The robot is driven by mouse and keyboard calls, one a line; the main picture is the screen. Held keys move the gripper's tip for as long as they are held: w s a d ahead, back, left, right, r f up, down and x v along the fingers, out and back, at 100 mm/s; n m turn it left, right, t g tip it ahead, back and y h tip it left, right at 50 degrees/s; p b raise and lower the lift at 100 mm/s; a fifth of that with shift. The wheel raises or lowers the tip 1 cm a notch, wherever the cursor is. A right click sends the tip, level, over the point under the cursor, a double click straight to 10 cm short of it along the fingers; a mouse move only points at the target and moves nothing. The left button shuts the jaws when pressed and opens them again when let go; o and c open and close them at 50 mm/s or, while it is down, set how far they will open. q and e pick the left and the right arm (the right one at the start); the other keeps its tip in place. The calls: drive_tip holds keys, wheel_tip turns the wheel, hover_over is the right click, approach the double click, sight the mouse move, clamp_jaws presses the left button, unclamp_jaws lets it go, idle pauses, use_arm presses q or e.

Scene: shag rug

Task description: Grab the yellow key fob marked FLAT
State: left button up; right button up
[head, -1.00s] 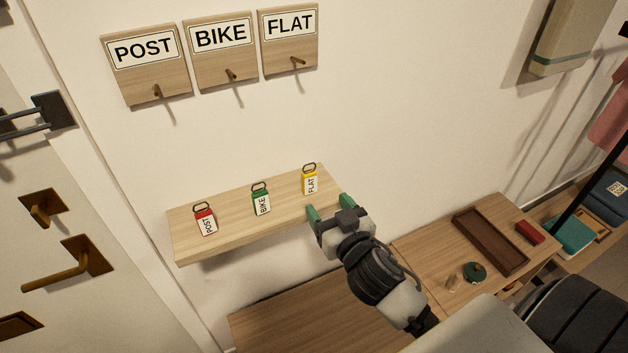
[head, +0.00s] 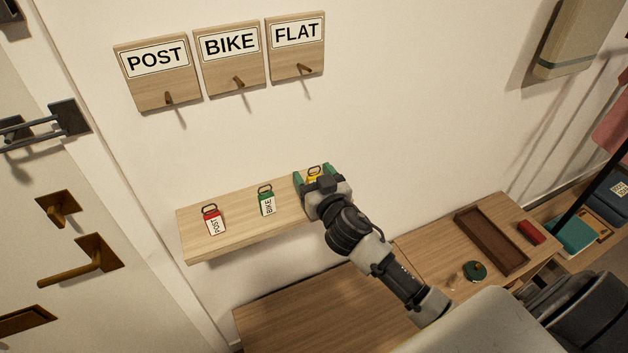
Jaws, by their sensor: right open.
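The yellow key fob (head: 314,178) lies at the right end of the small wall shelf (head: 240,240). Only its top and dark ring show; my right gripper hides the rest, including its label. My right gripper (head: 314,176) is open, with one green fingertip on each side of the fob. I cannot tell whether the fingers touch it. The green fob marked BIKE (head: 267,203) lies to the left, and the red fob marked POST (head: 214,222) lies farther left. My left gripper is not in view.
Wooden hook plates marked POST (head: 158,85), BIKE (head: 232,73) and FLAT (head: 297,60) hang above the shelf, their hooks empty. A lower cabinet at right holds a brown tray (head: 467,222). A door with handle (head: 85,265) stands at left.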

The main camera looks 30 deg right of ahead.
drive_tip(key=shift+c, duration=0.2)
drive_tip(key=c, duration=1)
drive_tip(key=shift+r, duration=0.1)
